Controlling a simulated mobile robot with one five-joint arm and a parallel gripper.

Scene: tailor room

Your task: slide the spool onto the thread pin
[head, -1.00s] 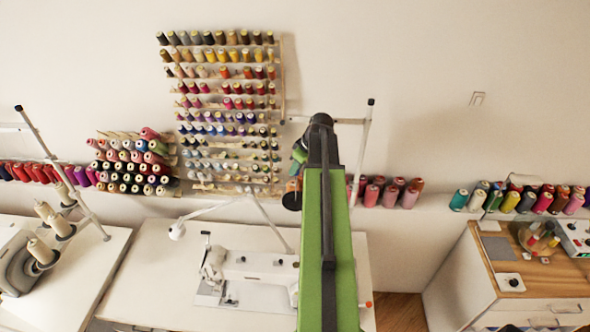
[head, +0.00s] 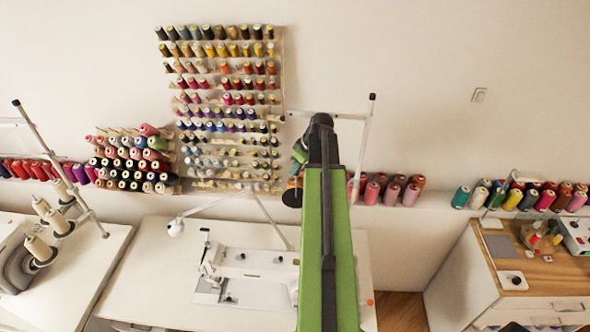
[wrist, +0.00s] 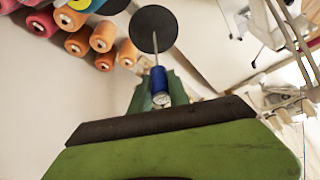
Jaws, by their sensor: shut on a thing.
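The spool (wrist: 158,80) is blue with a pale near end and sits between the teal fingers of my gripper (wrist: 158,90), which is shut on it. The thread pin (wrist: 155,50) is a thin grey rod that runs from a round dark disc (wrist: 151,29) toward the far end of the spool. The rod's near end meets the spool in the wrist view. I cannot tell whether it is inside the spool or only in line with it. In the head view the dark disc (head: 291,198) shows just left of my green arm, and the spool is hidden.
A wall rack of thread (head: 282,110) is behind. A white sewing table (head: 150,270) lies below, and a wooden-topped cabinet (head: 510,270) stands at right. A thin white stand pole (head: 363,150) rises close by.

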